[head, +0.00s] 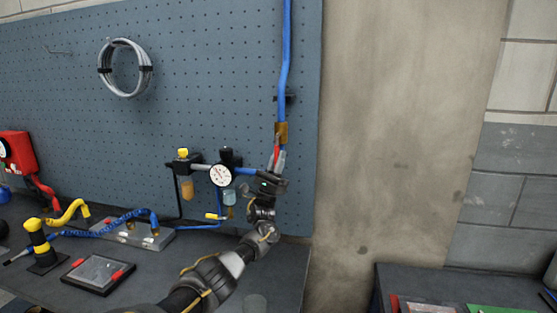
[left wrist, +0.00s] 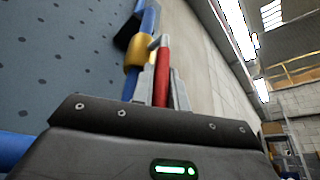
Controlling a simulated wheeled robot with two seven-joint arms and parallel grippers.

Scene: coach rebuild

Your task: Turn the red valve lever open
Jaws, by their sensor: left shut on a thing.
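The red valve lever (head: 276,155) sits just below a brass valve body (head: 281,132) on a blue vertical pipe (head: 286,60) at the pegboard's right edge. My left gripper (head: 277,162) reaches up to it and is shut on the lever. In the left wrist view the red lever (left wrist: 162,75) stands between the two grey fingers (left wrist: 161,88), with the brass body (left wrist: 139,52) behind and to its left. The lever's lower end is hidden by the gripper. My right gripper is in neither view.
A regulator with a round gauge (head: 221,175) hangs just left of my left gripper. A coiled grey cable (head: 125,68) hangs on the pegboard (head: 200,75). A red box (head: 16,152), a yellow-and-black tool (head: 40,245) and a tablet-like tray (head: 97,272) are at left. Bare wall lies right of the pipe.

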